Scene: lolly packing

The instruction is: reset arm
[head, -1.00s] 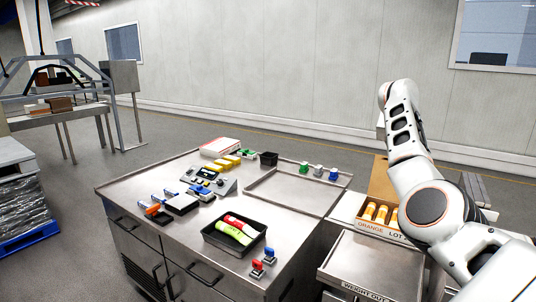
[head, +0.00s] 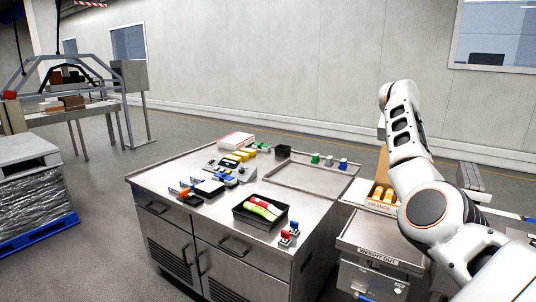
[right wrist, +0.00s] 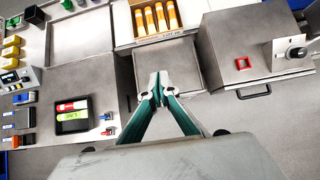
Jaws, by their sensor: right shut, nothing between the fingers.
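My right arm (head: 428,205) is raised at the right of the head view, and its gripper is not visible there. In the right wrist view my right gripper (right wrist: 159,92) is shut and empty. It hangs above the weighing station's steel plate (right wrist: 185,72). My left gripper is not in view. A box (right wrist: 150,38) labelled ORANGE holds several orange lollies (right wrist: 157,18) at the top of the wrist view. A black tray (head: 245,213) on the steel cabinet holds a red lolly and a green lolly (head: 256,211).
The steel cabinet (head: 190,222) carries yellow blocks (head: 238,155), a grey control box (head: 240,174), small coloured clips and an empty shallow recess (head: 310,175). A steel box with a red square (right wrist: 243,64) stands right of the plate. A wrapped pallet (head: 35,200) stands far left, with open floor between.

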